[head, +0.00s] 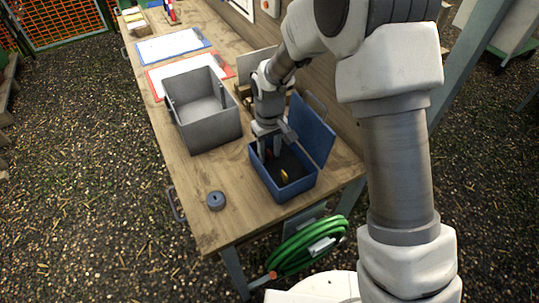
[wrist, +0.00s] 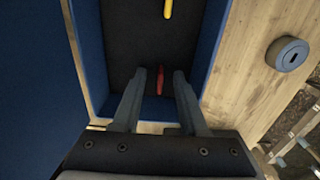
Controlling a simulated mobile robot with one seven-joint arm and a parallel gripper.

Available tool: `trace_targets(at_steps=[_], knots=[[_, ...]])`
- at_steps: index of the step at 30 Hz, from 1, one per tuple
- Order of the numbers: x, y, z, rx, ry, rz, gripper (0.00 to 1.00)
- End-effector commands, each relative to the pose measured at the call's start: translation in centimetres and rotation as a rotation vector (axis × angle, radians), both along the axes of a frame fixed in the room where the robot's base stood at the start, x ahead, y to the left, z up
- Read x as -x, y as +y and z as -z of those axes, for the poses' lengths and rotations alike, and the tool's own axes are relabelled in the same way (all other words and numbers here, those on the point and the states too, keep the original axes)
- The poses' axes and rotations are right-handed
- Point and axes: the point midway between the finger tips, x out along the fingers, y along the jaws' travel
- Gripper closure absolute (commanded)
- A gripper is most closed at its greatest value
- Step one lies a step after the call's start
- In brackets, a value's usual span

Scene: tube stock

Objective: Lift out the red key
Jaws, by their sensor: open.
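The red key (wrist: 160,80) lies on the dark floor of the open blue box (head: 263,181), close to one wall. In the wrist view it shows between the two finger tips of my gripper (wrist: 158,75), which are apart. In the head view my gripper (head: 269,154) reaches down into the box, and the red key is only a small reddish spot beside the fingers. The gripper is open and holds nothing. I cannot tell how far the fingertips are above the box floor.
A yellow key-like piece (head: 284,175) lies in the same box. The box's raised blue lid (head: 314,130) stands on the right. A grey open bin (head: 205,137) is to the left.

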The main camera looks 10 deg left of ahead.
Motion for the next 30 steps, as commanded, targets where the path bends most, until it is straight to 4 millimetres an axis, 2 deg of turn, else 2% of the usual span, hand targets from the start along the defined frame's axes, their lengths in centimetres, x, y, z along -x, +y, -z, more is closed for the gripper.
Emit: trace_targets(at_steps=[5,12,30], knots=[[0.00,0.00,-0.01,0.000,0.000,0.000,0.57],[0.00,0.00,-0.02,0.000,0.000,0.000,0.99],[-0.03,0.01,-0.45,-0.001,-0.001,0.000,1.00]])
